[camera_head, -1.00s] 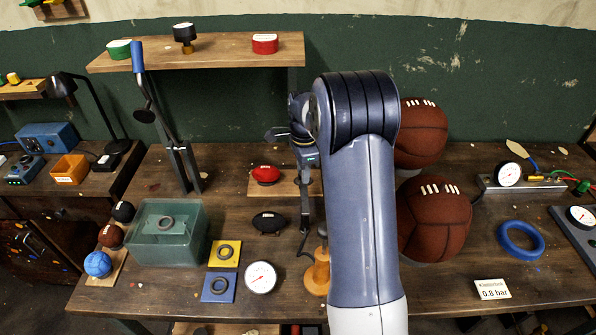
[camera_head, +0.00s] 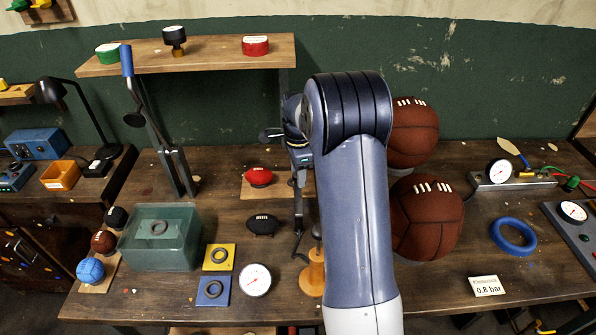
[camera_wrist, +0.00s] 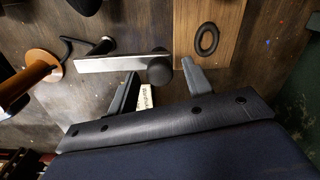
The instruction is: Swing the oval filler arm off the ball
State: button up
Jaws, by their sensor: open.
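A silver bar (camera_wrist: 112,63) with a round black knob (camera_wrist: 160,69) at its end, which looks like the filler arm, lies across the wrist view. My gripper (camera_wrist: 159,74) is open, with one finger on each side of the knob; I cannot tell whether they touch it. In the head view my gripper (camera_head: 301,160) points down between the red oval ball (camera_head: 260,177) and my arm. A black oval ball (camera_head: 262,225) lies in front of the red one. My arm hides part of the bench, and which ball the bar belongs to is unclear.
A wooden spool (camera_head: 313,271) stands close to my gripper and shows at the left of the wrist view (camera_wrist: 35,72). A wooden board with a black ring (camera_wrist: 207,40) is on the other side. Two large brown balls (camera_head: 427,215) stand right of my arm. A shelf (camera_head: 215,50) is behind.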

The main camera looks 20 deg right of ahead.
notch_tip(320, 180, up, 11)
jog(key=b, duration=0.1)
dwell(0.5)
jog(key=shift+f, duration=0.15)
notch_tip(320, 180, down, 11)
jog(key=shift+r+p, duration=0.1)
jog(key=shift+p, duration=0.45)
jog(key=shift+a, duration=0.15)
